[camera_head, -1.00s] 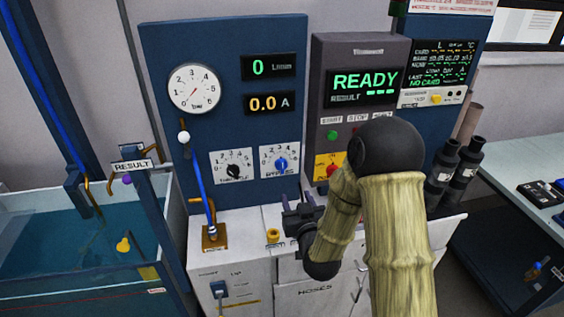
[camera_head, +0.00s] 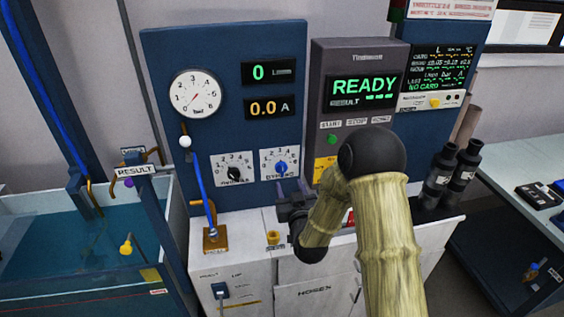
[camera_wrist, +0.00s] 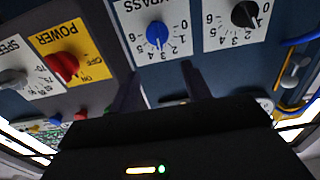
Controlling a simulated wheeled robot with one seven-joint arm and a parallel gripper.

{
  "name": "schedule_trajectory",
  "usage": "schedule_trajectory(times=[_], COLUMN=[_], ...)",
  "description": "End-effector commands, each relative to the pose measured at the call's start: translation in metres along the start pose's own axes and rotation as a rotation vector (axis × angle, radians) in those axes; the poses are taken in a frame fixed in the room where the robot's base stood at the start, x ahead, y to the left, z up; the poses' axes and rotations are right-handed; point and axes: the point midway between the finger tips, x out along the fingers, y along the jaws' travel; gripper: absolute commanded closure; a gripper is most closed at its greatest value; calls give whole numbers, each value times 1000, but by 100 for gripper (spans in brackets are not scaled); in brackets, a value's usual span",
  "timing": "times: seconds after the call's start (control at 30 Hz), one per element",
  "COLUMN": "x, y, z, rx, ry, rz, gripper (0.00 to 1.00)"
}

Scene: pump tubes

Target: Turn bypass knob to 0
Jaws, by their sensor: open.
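The bypass knob (camera_head: 281,167) is a blue knob on a white dial plate, low on the blue panel. It also shows in the wrist view (camera_wrist: 157,34), upside down. Its pointer seems to face the middle of the scale; I cannot read the exact number. My gripper (camera_head: 292,192) is just below the bypass plate, partly hidden by my arm. In the wrist view its two dark fingers (camera_wrist: 160,78) are apart, with nothing between them. The knob lies beyond the fingertips, roughly in line with the gap, not touched.
A black throttle knob (camera_head: 233,173) sits left of the bypass plate. A red power knob (camera_wrist: 62,67) on a yellow plate is on the other side. The white cabinet top (camera_head: 245,222) lies below.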

Motion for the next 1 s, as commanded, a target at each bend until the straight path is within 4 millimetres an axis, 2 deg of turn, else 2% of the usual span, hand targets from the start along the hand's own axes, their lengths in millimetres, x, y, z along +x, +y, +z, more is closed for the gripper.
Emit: schedule_trajectory(times=[0.1, 0.6, 0.8, 1.0], x=[20, 92, 112, 117], y=[0, 0, 0, 0], z=[-2, -2, -1, 0], rx=[0, -1, 0, -1], ry=[1, 0, 0, -1], rz=[0, -1, -1, -1], gripper=[52, 52, 52, 52])
